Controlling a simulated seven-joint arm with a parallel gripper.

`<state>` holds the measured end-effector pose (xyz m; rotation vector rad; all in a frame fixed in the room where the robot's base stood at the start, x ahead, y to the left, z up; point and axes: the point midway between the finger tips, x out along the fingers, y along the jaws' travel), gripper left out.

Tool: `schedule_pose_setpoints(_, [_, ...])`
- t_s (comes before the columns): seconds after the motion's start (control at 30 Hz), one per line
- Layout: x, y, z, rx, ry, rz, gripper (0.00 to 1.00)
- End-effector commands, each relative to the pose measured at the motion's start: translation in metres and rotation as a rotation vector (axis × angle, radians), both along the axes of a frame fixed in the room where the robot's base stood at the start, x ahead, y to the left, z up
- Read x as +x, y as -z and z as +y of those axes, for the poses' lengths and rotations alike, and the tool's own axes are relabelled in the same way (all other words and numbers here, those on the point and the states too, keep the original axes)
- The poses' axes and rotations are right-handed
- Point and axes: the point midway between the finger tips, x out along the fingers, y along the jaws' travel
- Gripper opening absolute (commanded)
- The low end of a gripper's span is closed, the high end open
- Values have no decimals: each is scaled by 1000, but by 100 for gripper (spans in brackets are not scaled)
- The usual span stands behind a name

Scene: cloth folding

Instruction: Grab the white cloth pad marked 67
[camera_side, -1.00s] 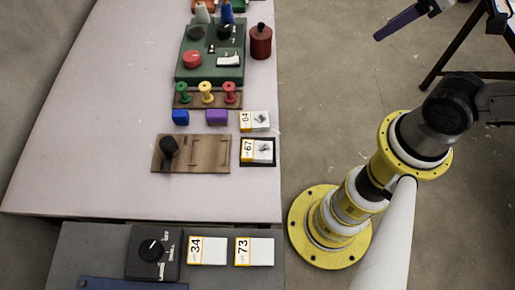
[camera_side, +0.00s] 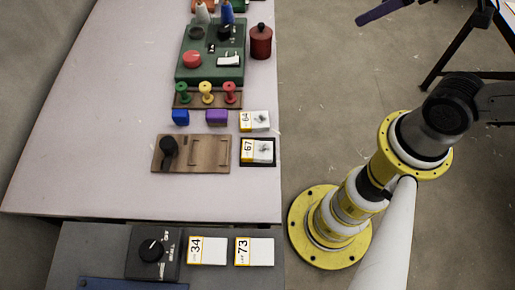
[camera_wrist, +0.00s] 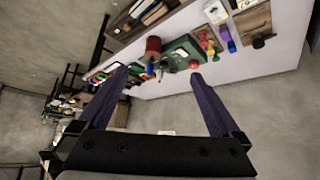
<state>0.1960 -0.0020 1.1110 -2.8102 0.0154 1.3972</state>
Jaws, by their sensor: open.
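The white cloth pad marked 67 (camera_side: 264,150) lies flat on a dark square base near the right edge of the pale table in the side view. Its yellow-edged label shows the number. In the wrist view, pale patches show near the top edge, but no number can be read. My gripper (camera_wrist: 158,73) is open, with two long purple fingers spread apart and nothing between them. In the side view only a purple finger shows at the top, off the table to the right and far from the pad.
A similar pad marked 64 (camera_side: 255,121) lies just behind. A wooden board with a black knob (camera_side: 208,155) is left of the 67 pad. Spools, a green panel (camera_side: 190,76) and a red bottle (camera_side: 261,42) stand farther back. Pads 34 (camera_side: 213,251) and 73 (camera_side: 259,252) lie in front.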

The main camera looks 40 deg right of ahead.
Motion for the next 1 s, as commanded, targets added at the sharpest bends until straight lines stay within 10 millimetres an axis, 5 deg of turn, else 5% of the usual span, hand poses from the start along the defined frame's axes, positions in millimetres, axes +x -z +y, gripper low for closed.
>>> schedule_pose_setpoints(0.17, [62, 8, 17, -9, -73, -87, 100])
schedule_pose_setpoints(0.4, [122, 84, 101, -7, -330, -59, 100])
schedule_pose_setpoints(0.53, [117, 144, 155, -14, -490, 15, 100])
schedule_pose_setpoints(0.7, [78, 216, 195, -54, -654, 158, 100])
schedule_pose_setpoints(0.83, [51, 243, 204, -87, -724, 240, 100])
schedule_pose_setpoints(1.0, [47, 251, 210, -93, -747, 248, 100])
